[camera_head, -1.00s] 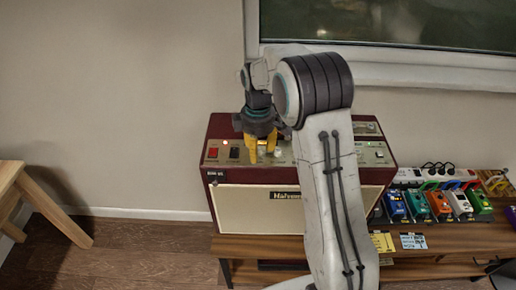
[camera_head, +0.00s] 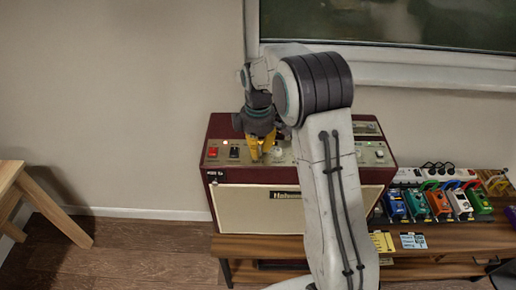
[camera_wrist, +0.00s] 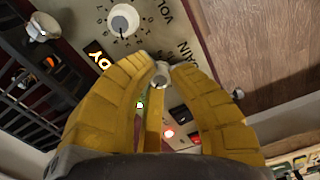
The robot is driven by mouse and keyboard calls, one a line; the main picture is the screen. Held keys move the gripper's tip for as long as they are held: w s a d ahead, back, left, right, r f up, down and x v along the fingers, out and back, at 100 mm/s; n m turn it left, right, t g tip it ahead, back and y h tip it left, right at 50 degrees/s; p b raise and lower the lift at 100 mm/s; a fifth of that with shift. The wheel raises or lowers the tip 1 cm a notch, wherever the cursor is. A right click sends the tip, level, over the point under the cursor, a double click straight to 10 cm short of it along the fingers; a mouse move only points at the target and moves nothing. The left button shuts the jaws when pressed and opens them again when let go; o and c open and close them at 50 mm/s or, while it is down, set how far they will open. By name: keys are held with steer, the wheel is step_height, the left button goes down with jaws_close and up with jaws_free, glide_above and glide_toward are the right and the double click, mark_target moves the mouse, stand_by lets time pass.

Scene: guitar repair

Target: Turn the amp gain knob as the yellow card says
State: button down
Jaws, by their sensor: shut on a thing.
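The red amp (camera_head: 225,135) stands on a wooden bench, its control panel facing up. My gripper (camera_head: 257,152), with yellow fingers, points down at the left part of that panel. In the wrist view my gripper (camera_wrist: 164,72) is shut on a small pale knob, the gain knob (camera_wrist: 161,77), beside lettering ending in "AIN"; the fingers hide its sides and most of its scale. Its pointer cannot be made out. The yellow card (camera_head: 382,242) lies on the bench right of my arm; its writing is too small to read.
A volume knob (camera_wrist: 123,21) with a numbered dial is close to the fingers. A red lamp and dark switches (camera_wrist: 178,115) are on the other side. A blue-and-white card (camera_head: 413,241) and several coloured pedals (camera_head: 438,204) are at the right.

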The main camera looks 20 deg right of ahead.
steer(key=shift+f+m, duration=0.1)
steer(key=shift+m, duration=0.2)
steer(key=m, duration=0.3)
steer(key=shift+m, duration=0.3)
steer(key=m, duration=0.4)
steer(key=shift+s+m+b, duration=0.1)
steer(key=shift+m+b, duration=0.2)
steer(key=shift+b, duration=0.1)
steer(key=m, duration=0.4)
steer(key=shift+m, duration=2.4)
steer(key=shift+f, duration=0.1)
steer(key=c, duration=1.1)
jaws_free()
steer(key=shift+c, duration=0.2)
